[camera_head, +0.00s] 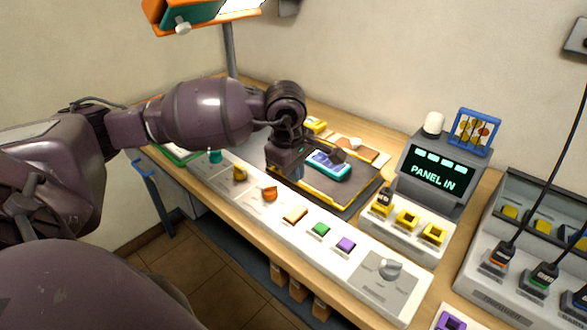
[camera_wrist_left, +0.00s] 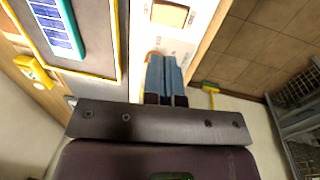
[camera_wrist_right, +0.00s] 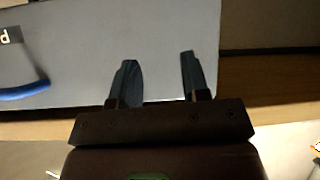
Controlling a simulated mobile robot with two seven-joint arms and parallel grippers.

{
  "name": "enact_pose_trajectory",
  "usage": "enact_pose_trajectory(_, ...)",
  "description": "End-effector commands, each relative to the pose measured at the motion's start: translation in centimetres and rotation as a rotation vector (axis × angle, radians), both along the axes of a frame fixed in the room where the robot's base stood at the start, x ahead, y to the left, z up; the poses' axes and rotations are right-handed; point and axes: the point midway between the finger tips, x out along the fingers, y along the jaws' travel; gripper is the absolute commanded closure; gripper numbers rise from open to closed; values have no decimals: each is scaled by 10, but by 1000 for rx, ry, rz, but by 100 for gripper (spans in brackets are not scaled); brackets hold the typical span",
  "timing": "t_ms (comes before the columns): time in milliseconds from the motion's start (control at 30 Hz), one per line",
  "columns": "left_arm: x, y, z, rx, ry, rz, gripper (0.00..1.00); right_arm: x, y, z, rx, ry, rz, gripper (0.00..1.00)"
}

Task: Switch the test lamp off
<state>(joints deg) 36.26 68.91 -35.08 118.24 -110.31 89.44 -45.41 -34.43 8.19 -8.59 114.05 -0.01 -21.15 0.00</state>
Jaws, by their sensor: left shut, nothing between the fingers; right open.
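No lamp is labelled as the test lamp. A white dome (camera_head: 434,123) stands on the grey unit reading "PANEL IN", with no visible glow. My right gripper (camera_wrist_right: 160,75) is open and empty.
An orange lamp head (camera_head: 158,14) hangs at top left, its underside bright. A dark yellow-edged tray (camera_head: 345,198) holding a blue-and-teal device (camera_head: 328,164) lies behind the strip. Plugs with black cables stand at right. A grey front with a blue handle (camera_wrist_right: 25,91) faces my right gripper.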

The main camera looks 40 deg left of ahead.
Motion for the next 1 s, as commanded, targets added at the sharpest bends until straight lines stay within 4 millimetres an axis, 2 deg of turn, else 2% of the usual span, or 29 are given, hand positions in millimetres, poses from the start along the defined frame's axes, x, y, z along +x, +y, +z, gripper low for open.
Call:
enact_pose_trajectory(33, 1, 0, -11, -1, 5, 2, 100, 2, 0, 1, 1, -4, 1, 57)
enact_pose_trajectory(300, 7, -1, -58, -2, 4, 2, 100, 5, 1, 2, 1, -11, 3, 57)
enact_pose_trajectory(500, 12, -1, -87, -2, 2, 1, 100, 3, 1, -1, 0, -5, 2, 57)
enact_pose_trajectory(700, 14, -1, -102, 0, 2, 2, 100, -4, 0, -6, 0, 10, -1, 57)
enact_pose_trajectory(1000, 14, -1, -105, 0, 0, 1, 100, -7, -1, -8, 0, 17, -3, 57)
